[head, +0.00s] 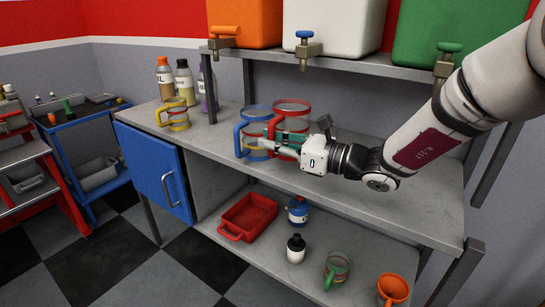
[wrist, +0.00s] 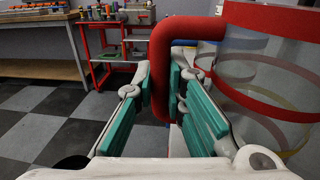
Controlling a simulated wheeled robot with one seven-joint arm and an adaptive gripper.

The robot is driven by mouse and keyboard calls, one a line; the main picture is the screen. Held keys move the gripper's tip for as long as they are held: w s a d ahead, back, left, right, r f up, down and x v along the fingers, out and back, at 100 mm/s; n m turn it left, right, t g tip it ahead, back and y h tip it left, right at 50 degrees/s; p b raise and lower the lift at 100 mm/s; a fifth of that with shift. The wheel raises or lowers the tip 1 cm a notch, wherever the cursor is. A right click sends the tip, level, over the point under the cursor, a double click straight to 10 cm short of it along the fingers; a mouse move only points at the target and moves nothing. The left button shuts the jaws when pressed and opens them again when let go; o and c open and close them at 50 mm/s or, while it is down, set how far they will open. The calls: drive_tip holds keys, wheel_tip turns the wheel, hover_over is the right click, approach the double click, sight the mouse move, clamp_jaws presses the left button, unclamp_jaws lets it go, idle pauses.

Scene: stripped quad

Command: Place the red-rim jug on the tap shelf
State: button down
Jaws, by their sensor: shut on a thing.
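The red-rim jug (head: 291,107) is clear with a red rim and red handle, and it is over the grey worktop (head: 390,195). I cannot tell whether its base touches the worktop. My gripper (head: 270,147) is shut on its handle. In the wrist view the red handle (wrist: 161,62) stands between my teal finger pads (wrist: 163,98), with the clear jug body at the right. A blue-rim jug (head: 257,112) stands close to its left. Above is a grey shelf (head: 350,66) bearing orange, white and green tanks with taps.
A yellow-rim jug (head: 177,107) and several bottles (head: 184,82) stand at the worktop's left end. Below are a red tray (head: 249,214), a blue-lidded jar (head: 298,212), a dark-topped bottle (head: 296,249), a green mug (head: 337,270) and an orange mug (head: 393,289). The worktop's right part is clear.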

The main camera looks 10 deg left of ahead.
sight(274, 155)
drive_tip(key=shift+f+b, duration=0.5)
drive_tip(key=shift+f, duration=1.1)
drive_tip(key=shift+f, duration=0.1)
drive_tip(key=c, duration=1.6)
unclamp_jaws()
drive_tip(key=shift+f, duration=0.1)
drive_tip(key=shift+c, duration=0.2)
drive_tip(key=shift+d+r, duration=0.2)
drive_tip(key=shift+d, duration=0.05)
drive_tip(key=p+v, duration=0.1)
drive_tip(key=v, duration=1)
drive_tip(key=shift+s+d+p, duration=0.15)
drive_tip(key=shift+d+p, duration=0.1)
drive_tip(key=shift+p, duration=0.15)
